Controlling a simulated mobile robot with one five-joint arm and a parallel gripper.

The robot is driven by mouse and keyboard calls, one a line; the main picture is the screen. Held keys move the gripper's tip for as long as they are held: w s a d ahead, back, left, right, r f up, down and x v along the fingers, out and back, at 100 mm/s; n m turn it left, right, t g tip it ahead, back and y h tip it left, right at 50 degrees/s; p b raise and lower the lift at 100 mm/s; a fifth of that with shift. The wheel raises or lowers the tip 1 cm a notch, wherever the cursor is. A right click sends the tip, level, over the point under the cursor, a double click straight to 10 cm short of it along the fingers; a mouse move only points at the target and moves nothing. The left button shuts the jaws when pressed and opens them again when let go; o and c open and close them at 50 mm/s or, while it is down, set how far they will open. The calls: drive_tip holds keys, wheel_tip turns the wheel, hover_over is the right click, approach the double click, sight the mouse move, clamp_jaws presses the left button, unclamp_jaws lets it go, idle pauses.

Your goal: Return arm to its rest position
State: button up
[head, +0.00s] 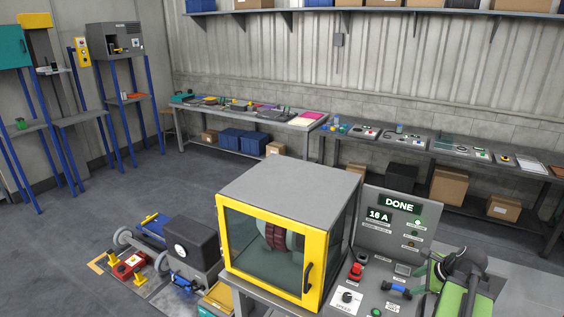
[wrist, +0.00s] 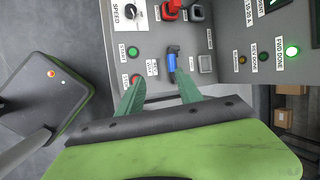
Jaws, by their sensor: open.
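My gripper shows in the wrist view as two green fingers spread apart, with the gap (wrist: 157,88) between their tips empty. A blue-handled switch (wrist: 171,62) on the grey control panel (wrist: 150,48) lies just beyond the right fingertip; I cannot tell whether they touch. In the head view my green and dark arm is at the lower right, over the right side of the panel (head: 380,235), and the blue switch (head: 397,290) shows left of it. The fingertips are hard to make out there.
A yellow-framed machine cabinet (head: 232,243) with its door closed stands left of the panel. The panel display (head: 399,204) reads DONE. A red knob (head: 357,270) and a speed dial (head: 347,297) stick up nearby. Benches (head: 300,122) line the back wall, with open floor before them.

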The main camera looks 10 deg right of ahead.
drive_tip(key=w+a+f+n+g+b, duration=0.1)
drive_tip(key=w+a+f+n, duration=0.1)
drive_tip(key=w+a+n, duration=0.3)
drive_tip(key=a+f+n+g+y+b, duration=0.1)
drive_tip(key=a+f+n+b, duration=0.15)
drive_tip(key=a, duration=0.45)
drive_tip(key=w+a+f+n+g+b, duration=0.1)
drive_tip(key=w+a+f+n, duration=0.2)
drive_tip(key=a, duration=0.4)
drive_tip(key=a+f+n+g+b, duration=0.1)
drive_tip(key=a+f+n+b, duration=0.1)
drive_tip(key=a+n, duration=0.5)
drive_tip(key=a+f+n+g+h+b, duration=0.1)
drive_tip(key=a+n, duration=0.6)
drive_tip(key=a, duration=0.8)
drive_tip(key=shift+a+f+g+h+b, duration=0.3)
drive_tip(key=shift+f+g+b, duration=0.25)
drive_tip(key=shift+f, duration=0.4)
